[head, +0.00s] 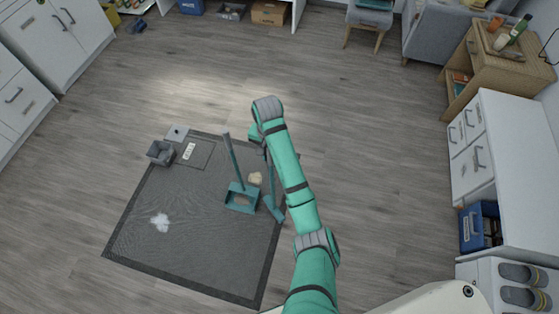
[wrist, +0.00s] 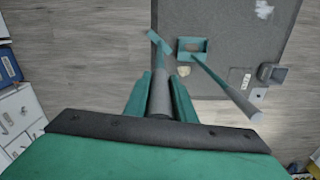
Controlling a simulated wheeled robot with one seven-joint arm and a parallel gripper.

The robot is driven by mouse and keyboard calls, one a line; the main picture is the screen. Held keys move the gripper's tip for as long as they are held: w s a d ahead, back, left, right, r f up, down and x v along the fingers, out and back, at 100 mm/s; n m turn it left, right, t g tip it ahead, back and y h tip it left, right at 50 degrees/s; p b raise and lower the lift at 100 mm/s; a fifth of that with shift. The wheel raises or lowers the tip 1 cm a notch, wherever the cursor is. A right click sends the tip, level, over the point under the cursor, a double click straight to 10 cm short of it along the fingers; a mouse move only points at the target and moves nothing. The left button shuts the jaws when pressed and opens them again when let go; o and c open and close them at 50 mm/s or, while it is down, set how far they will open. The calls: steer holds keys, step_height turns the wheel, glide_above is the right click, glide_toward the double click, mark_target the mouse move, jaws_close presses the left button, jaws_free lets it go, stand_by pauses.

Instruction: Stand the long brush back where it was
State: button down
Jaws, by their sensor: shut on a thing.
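My gripper (wrist: 160,80) is shut on the grey upper handle of the long brush (head: 273,208). In the head view my gripper (head: 264,146) is above the right part of the dark mat, partly hidden by my arm. The brush hangs below it, slightly tilted, its teal head low over the mat near the right edge. I cannot tell whether the head touches the mat. In the wrist view the brush head (wrist: 160,43) shows beyond the fingers. A teal long-handled dustpan (head: 241,198) stands just left of the brush, its handle (head: 233,160) upright and leaning.
The dark mat (head: 190,270) carries a small grey bin (head: 160,152), a white label (head: 189,151), a white spill (head: 160,222) and a beige lump (head: 255,178) beside the dustpan. White drawers (head: 470,150) stand at right. The wooden floor (head: 370,130) around the mat is clear.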

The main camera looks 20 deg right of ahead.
step_height(320, 180, down, 9)
steer(key=s+d, duration=0.2)
steer(key=shift+d+r+m, duration=0.2)
steer(key=shift+d+m, duration=0.1)
steer(key=shift+m, duration=0.1)
stand_by(0.5)
steer(key=shift+f, duration=0.65)
stand_by(0.5)
steer(key=c, duration=1.4)
jaws_free()
step_height(320, 180, up, 8)
steer(key=shift+f, duration=0.25)
